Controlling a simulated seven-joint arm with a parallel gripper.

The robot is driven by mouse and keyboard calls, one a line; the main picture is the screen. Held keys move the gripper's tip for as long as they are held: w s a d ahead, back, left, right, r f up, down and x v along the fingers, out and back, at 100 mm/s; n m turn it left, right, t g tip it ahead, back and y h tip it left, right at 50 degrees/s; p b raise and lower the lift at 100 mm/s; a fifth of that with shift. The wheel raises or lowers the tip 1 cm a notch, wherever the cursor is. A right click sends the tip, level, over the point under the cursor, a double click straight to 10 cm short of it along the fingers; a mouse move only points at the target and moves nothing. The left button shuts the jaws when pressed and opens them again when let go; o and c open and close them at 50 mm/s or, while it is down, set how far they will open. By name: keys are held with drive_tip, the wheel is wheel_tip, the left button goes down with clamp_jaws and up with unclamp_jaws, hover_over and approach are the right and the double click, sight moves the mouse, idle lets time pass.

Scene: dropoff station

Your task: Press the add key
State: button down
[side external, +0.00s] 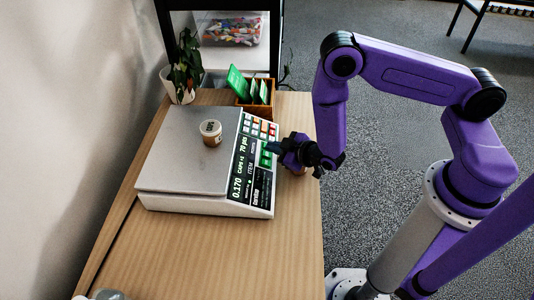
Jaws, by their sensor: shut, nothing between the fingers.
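A white counting scale (168,199) stands on the wooden table, with a grey weighing plate (180,160). Its dark panel (240,180) shows lit readings and faces right. Coloured keys (262,129) sit at the panel's far end, and green keys (266,158) lie near my gripper. The key labels are too small to read, so I cannot tell which is the add key.
A wooden box with green cards (258,108) stands behind the scale. A potted plant (183,75) is at the back left by the wall. A brownish object (299,171) is partly hidden by my gripper. The table's front (220,255) is mostly clear.

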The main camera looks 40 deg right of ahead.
drive_tip(key=shift+w+a+f, duration=0.1)
drive_tip(key=shift+w+f, duration=0.05)
drive_tip(key=shift+f, duration=0.2)
drive_tip(key=shift+w+a+f, duration=0.1)
drive_tip(key=shift+a+f, duration=0.05)
drive_tip(key=shift+f, duration=0.2)
idle(0.9)
idle(0.3)
drive_tip(key=shift+s+d+r, duration=0.15)
drive_tip(key=shift+r, duration=0.2)
drive_tip(key=shift+s+d+r, duration=0.1)
drive_tip(key=shift+r, duration=0.25)
drive_tip(key=shift+s+d+r, duration=0.25)
drive_tip(key=shift+r, duration=0.5)
drive_tip(key=shift+s+d+r, duration=0.2)
drive_tip(key=shift+d+r, duration=0.05)
drive_tip(key=shift+r, duration=0.55)
drive_tip(key=shift+s+d+r, duration=0.25)
drive_tip(key=shift+r, duration=0.5)
